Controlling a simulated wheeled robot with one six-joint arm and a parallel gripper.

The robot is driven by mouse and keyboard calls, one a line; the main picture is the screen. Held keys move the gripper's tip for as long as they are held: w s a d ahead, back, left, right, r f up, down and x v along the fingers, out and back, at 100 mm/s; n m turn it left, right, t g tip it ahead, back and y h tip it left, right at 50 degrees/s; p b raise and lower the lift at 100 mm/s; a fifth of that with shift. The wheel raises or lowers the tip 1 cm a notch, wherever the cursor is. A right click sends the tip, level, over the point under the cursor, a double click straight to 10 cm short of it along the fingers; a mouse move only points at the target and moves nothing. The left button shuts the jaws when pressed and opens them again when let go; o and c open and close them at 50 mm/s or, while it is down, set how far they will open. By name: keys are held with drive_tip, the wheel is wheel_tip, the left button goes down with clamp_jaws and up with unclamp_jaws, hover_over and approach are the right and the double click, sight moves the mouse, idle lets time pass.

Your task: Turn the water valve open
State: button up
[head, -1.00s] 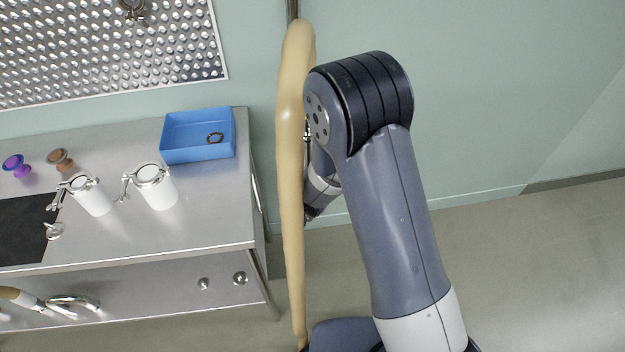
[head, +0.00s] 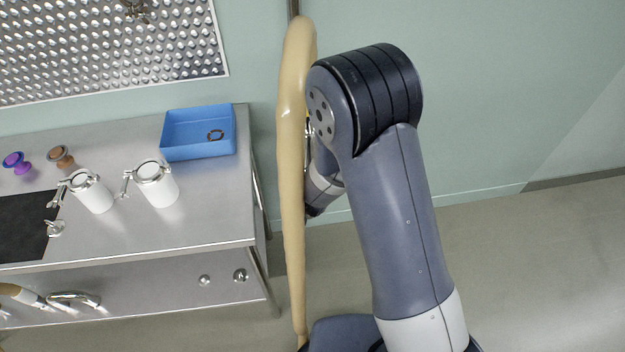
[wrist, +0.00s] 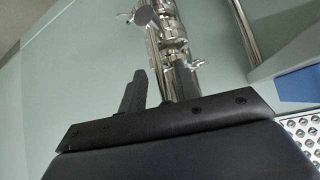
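In the wrist view a steel pipe with clamped fittings (wrist: 172,48) runs up from behind my gripper. I cannot tell which of these is the water valve. In the head view my arm and the tan hose (head: 292,150) hide the valve and most of my gripper.
A steel table (head: 215,205) at the left bears a blue bin (head: 197,148), two white canisters (head: 155,186) and (head: 93,194), and small purple and brown items. A perforated panel (head: 110,45) hangs above. The floor at the right is clear.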

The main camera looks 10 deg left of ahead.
drive_tip(key=p+v, duration=0.1)
drive_tip(key=v, duration=0.8)
drive_tip(key=b+x, duration=0.1)
drive_tip(key=x, duration=1)
drive_tip(key=shift+s+r, duration=0.1)
drive_tip(key=a+p+v, duration=0.1)
drive_tip(key=p+v, duration=0.1)
drive_tip(key=v, duration=0.9)
drive_tip(key=b+x, duration=0.1)
drive_tip(key=x, duration=0.2)
drive_tip(key=b+x, duration=0.1)
drive_tip(key=x, duration=0.3)
drive_tip(key=d+x, duration=0.1)
drive_tip(key=x, duration=0.3)
drive_tip(key=shift+f+b, duration=0.25)
drive_tip(key=shift+b, duration=0.15)
drive_tip(key=b, duration=0.3)
drive_tip(key=shift+d+m+y, duration=0.25)
drive_tip(key=shift+m+y, duration=0.05)
drive_tip(key=shift+y, duration=0.1)
drive_tip(key=shift+d+r+b, duration=0.2)
drive_tip(key=shift+d+b, duration=0.05)
drive_tip(key=shift+b, duration=0.75)
